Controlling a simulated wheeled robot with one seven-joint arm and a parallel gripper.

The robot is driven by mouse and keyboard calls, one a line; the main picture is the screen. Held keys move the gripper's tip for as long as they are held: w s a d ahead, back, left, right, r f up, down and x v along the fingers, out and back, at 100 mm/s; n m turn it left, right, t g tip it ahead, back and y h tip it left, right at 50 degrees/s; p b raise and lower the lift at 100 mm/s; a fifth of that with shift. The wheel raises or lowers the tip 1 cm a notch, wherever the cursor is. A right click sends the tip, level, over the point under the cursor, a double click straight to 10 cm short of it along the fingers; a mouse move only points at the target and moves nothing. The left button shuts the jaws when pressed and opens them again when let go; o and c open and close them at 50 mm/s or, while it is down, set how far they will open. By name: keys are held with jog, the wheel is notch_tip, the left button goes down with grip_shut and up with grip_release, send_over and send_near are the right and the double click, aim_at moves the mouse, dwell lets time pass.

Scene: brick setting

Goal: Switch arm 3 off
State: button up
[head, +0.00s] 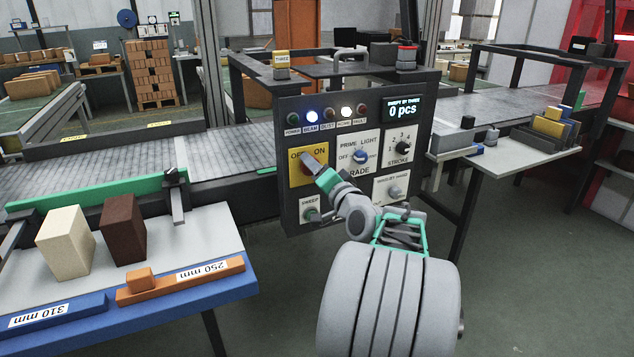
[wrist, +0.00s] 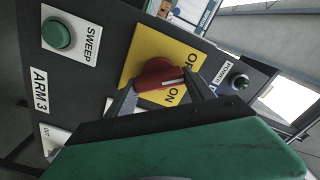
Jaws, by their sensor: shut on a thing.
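A dark control panel (head: 290,108) stands in the middle of the head view. A yellow plate (head: 297,181) on its left side reads OFF on the left and ON on the right. A red rotary knob (wrist: 158,72) with a white pointer line sits on this plate. My gripper (wrist: 160,84) is shut on the red knob, one finger on each side. The pointer lies roughly between the two words; its exact setting is hard to tell. The label ARM 3 (wrist: 40,90) shows in the wrist view. In the head view my gripper (head: 317,165) covers part of the knob.
A green SWEEP button (head: 311,214) is below the plate. The PRIME/LIGHT knob (head: 360,156) and STROKE knob (head: 402,148) are to its right. The display (head: 402,109) reads 0 pcs. A blue-edged table (head: 225,312) with blocks stands at left, a small table (head: 500,163) at right.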

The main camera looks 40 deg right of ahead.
jog(key=shift+f+n+b, duration=0.1)
jog(key=shift+n+b, duration=0.7)
jog(key=o, duration=1.4)
jog(key=shift+s, duration=0.1)
jog(key=v, duration=0.7)
jog(key=shift+s+a, duration=0.15)
jog(key=shift+s, duration=0.15)
